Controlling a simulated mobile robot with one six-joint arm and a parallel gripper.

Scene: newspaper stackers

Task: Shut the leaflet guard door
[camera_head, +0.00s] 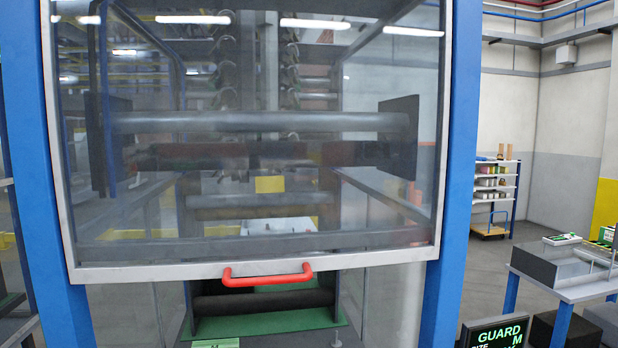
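The leaflet guard door is a large clear panel in a pale grey frame (180,271), filling the upper left and middle of the head view. A red bar handle (267,280) is fixed at the middle of its bottom edge. The door hangs between two blue posts, and its bottom edge is above an open gap where dark rollers (263,303) and a green plate (265,324) show. The door's top edge is out of the picture, so I cannot tell how it is hinged or slides. My gripper is not in view.
The right blue post (457,170) and left blue post (42,190) flank the door. At right stand a table (575,285) with grey blocks and a dark screen (495,333) reading "GUARD". A shelf trolley (495,195) stands farther back. Open floor lies between.

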